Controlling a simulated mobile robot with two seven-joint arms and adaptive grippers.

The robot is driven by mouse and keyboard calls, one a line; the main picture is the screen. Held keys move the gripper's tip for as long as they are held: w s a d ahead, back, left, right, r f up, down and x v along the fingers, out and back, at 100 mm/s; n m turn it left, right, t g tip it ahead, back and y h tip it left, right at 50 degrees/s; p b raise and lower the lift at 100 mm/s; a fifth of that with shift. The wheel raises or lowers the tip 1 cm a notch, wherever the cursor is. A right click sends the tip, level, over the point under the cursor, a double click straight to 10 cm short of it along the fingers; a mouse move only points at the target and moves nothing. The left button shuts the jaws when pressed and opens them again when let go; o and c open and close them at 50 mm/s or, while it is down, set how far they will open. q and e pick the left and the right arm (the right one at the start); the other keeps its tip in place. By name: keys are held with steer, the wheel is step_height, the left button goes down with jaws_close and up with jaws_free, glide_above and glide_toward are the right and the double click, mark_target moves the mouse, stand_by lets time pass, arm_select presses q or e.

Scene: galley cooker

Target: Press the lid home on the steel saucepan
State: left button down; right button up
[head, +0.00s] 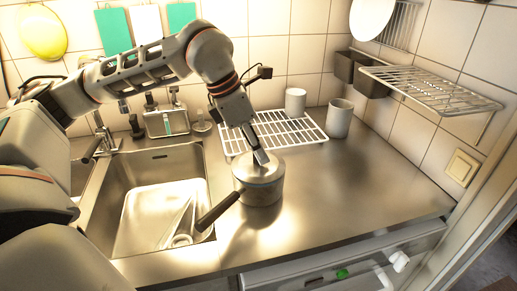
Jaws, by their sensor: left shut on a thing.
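The steel saucepan (262,193) stands on the steel counter, right of the sink, with its dark handle (218,209) pointing toward the front left. The lid (270,170) sits on top of the pan; from here I cannot tell whether it is fully seated. My left gripper (261,158) comes down from above and is shut on the lid's knob, which the fingers mostly hide. My right gripper is not in view.
A wire rack (290,131) lies behind the pan, with a white cup (295,102) and a grey mug (339,118) near it. The sink (150,190) holds a tray. A wall shelf (430,88) juts out at right. The counter's right side is clear.

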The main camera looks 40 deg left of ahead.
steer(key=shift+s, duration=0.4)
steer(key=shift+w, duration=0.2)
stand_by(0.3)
arm_select(q)
steer(key=c, duration=1.8)
jaws_free()
steer(key=shift+c, duration=0.2)
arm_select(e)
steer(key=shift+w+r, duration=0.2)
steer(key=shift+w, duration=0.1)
arm_select(q)
steer(key=o, duration=0.4)
steer(key=shift+o, duration=0.4)
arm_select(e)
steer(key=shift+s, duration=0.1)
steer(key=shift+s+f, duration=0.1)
